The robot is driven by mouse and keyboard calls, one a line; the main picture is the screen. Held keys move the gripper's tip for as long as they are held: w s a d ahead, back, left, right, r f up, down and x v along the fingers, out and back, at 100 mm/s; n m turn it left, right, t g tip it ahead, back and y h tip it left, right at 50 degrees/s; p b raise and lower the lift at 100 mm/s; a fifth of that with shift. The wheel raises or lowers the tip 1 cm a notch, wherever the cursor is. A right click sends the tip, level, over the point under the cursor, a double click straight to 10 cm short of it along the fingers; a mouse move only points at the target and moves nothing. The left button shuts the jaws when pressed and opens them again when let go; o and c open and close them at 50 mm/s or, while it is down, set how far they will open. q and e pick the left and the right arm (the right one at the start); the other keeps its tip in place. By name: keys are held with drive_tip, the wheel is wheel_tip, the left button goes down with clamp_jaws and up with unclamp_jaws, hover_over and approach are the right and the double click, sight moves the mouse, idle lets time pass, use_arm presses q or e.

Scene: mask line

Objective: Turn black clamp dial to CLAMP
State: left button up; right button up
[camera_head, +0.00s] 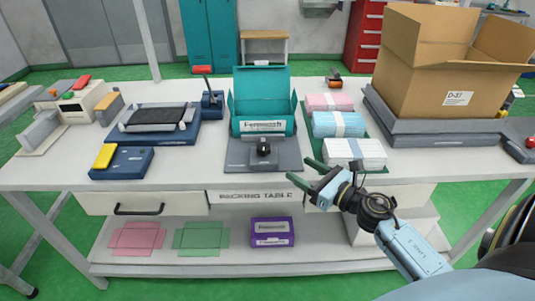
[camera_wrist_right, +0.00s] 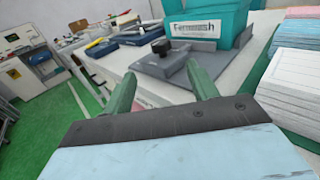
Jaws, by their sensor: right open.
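The black clamp dial (camera_head: 264,148) stands on the front of a grey fixture plate (camera_head: 240,160) at the table's front middle. Its label and pointer are too small to read. In the right wrist view the dial (camera_wrist_right: 161,46) lies beyond the fingertips, left of the gap's middle. An open teal box (camera_head: 263,105) stands on the plate behind the dial. My right gripper (camera_head: 303,178) is open and empty, with green fingers, at the table's front edge, right of the dial and apart from it. The right wrist view shows its two fingers (camera_wrist_right: 160,80) spread. My left gripper is out of view.
Stacks of pink, blue and white masks (camera_head: 338,124) stand right of the fixture. A large cardboard box (camera_head: 430,75) is at the far right. Blue devices (camera_head: 158,120) with a yellow block (camera_head: 105,156) are at left. A purple box (camera_head: 272,232) is on the lower shelf.

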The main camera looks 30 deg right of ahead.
sight(269, 149)
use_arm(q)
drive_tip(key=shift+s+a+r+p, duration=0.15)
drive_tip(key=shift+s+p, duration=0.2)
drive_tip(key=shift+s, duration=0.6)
use_arm(e)
drive_tip(key=x, duration=1.3)
drive_tip(key=shift+d+r, duration=0.1)
drive_tip(key=shift+r, duration=0.05)
drive_tip(key=shift+c, duration=0.2)
